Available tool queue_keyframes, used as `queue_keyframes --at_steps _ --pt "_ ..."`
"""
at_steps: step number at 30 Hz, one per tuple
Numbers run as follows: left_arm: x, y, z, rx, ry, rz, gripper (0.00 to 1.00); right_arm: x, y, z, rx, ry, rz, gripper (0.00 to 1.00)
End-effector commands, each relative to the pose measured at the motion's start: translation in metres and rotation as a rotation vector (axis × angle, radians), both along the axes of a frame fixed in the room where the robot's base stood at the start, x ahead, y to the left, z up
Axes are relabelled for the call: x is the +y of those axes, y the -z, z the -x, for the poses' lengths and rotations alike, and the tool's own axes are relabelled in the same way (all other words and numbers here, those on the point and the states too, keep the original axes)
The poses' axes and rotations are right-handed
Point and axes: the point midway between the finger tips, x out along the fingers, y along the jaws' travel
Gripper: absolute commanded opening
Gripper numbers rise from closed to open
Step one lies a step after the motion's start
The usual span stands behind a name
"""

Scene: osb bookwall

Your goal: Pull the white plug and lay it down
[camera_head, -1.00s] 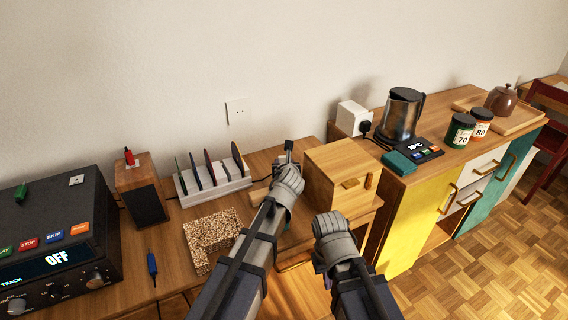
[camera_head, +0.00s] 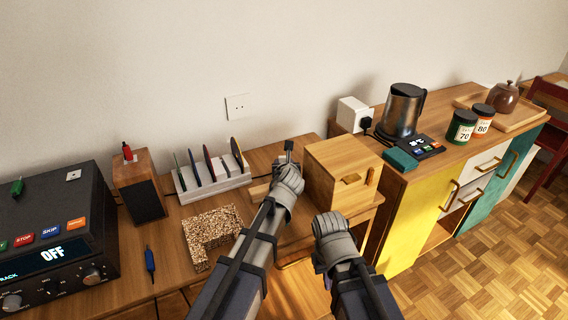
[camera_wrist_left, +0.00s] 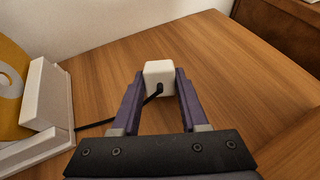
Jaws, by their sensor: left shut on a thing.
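The white plug (camera_wrist_left: 159,72) is a small white block with a black cable coming out of the face turned to me. My left gripper (camera_wrist_left: 160,90) is shut on it, one finger on each side, with wooden desk top around it in the left wrist view. I cannot tell whether the plug touches the wood. In the head view my left gripper (camera_head: 288,152) is over the desk, left of the wooden box, and the plug is largely hidden there. My right gripper (camera_head: 331,228) is nearer to me and its fingers are hidden.
The wall socket (camera_head: 237,107) is empty. A white rack (camera_head: 214,185) with several discs stands left of the left gripper. The wooden box (camera_head: 342,174) is close on its right.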

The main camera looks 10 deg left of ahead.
Motion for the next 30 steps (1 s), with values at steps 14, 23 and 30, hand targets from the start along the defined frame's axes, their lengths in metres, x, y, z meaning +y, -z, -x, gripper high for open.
queue_keyframes --at_steps 14,23,30 --pt "0.000 0.000 0.000 0.000 0.000 0.000 0.79 0.000 0.000 0.000 0.000 0.000 0.000 0.00" --pt "-0.001 -0.005 0.009 0.000 0.000 0.000 0.79 0.000 -0.005 0.000 0.000 0.000 0.000 0.00" --pt "-0.007 -0.021 0.041 0.001 0.001 0.000 0.79 0.000 -0.021 0.000 0.000 0.000 0.000 0.00"
